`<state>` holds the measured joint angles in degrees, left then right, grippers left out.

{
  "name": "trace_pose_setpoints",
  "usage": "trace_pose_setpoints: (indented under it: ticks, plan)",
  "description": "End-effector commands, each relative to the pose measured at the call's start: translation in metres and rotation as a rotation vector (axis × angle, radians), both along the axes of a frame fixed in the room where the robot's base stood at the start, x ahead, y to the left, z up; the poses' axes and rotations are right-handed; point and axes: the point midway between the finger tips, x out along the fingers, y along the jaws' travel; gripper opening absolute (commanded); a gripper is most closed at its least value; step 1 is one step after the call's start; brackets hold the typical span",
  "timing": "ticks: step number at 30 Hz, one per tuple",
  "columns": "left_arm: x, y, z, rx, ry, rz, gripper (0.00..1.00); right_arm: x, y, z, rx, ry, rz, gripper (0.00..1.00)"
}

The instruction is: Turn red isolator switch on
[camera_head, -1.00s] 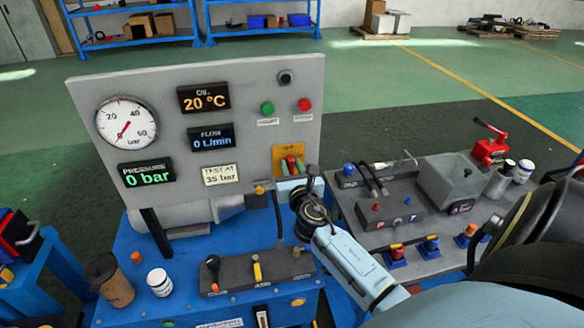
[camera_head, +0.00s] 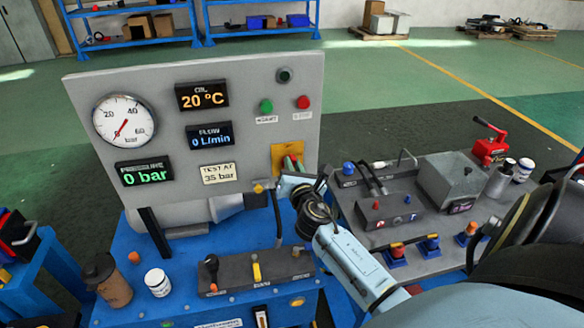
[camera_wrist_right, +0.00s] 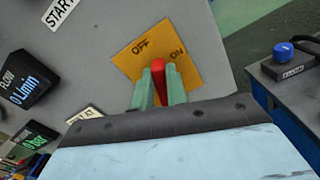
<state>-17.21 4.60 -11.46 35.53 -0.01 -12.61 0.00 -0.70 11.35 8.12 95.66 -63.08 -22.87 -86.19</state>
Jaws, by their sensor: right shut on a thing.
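The red isolator switch handle (camera_wrist_right: 160,80) stands out from a yellow plate (camera_wrist_right: 188,78) marked OFF and ON in the right wrist view. The handle's tip points between the two words. In the head view the plate (camera_head: 286,151) is on the grey panel, low at its right side. My right gripper (camera_wrist_right: 160,84) has its green fingers on both sides of the handle and is shut on it. In the head view this gripper (camera_head: 293,164) covers most of the handle. My left gripper is not in view.
The grey panel (camera_head: 245,85) carries a pressure gauge (camera_head: 125,120), displays, a green button (camera_head: 266,106) and a red button (camera_head: 303,102). A yellow-tipped lever (camera_head: 258,187) is close left of my gripper. A side bench (camera_head: 440,262) stands right.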

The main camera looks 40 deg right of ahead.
Motion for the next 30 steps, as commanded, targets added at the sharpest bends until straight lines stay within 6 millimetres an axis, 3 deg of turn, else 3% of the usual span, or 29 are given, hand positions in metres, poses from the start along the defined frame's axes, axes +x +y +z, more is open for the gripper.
trace_pose_setpoints:
  ticks: [30]
  plan:
    - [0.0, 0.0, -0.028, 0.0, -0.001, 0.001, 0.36, -0.005, -0.009, -0.012, 0.833, -0.459, -0.001, 0.0]
